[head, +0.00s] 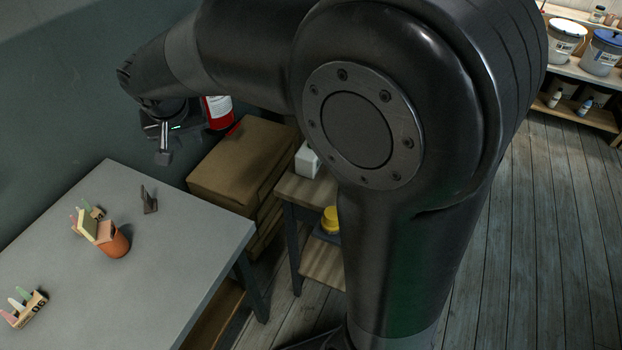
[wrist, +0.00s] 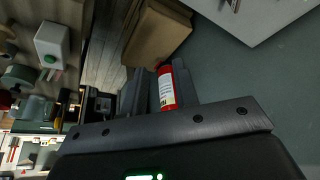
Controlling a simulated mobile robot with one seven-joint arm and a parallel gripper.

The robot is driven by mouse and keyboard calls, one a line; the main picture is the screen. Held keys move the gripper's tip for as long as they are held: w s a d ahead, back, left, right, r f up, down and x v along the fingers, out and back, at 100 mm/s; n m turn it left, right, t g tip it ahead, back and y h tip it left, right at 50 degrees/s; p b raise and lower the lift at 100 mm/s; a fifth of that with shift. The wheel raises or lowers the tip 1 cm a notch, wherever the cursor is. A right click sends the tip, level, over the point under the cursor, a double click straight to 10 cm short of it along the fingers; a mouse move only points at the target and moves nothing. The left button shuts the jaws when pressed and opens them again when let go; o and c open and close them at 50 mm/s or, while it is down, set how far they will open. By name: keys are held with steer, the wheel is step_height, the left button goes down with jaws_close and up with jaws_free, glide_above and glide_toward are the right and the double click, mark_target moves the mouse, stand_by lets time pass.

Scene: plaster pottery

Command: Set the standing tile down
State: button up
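I cannot tell for sure which piece is the standing tile. A small dark brown upright piece (head: 149,200) stands on the grey table near its far edge. My gripper (head: 163,157) hangs in the air beyond the table's far right part, apart from all of these. In the wrist view its two dark fingers (wrist: 160,82) look spread, with nothing seen held between them.
The grey table (head: 180,270) has free room at its middle and right. A red extinguisher (head: 218,111) is behind my gripper, above cardboard boxes (head: 240,165). A block with coloured sticks (head: 30,310) sits at the table's left. A side shelf (head: 308,195) holds a white box and a yellow item.

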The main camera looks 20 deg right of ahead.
steer(key=s+d+r, duration=0.4)
steer(key=s+d, duration=0.5)
steer(key=d, duration=0.3)
steer(key=s+d, duration=0.4)
steer(key=s, duration=0.3)
steer(key=s+d+f+t, duration=0.1)
steer(key=s+d, duration=0.2)
steer(key=s, duration=0.4)
steer(key=shift+d, duration=0.4)
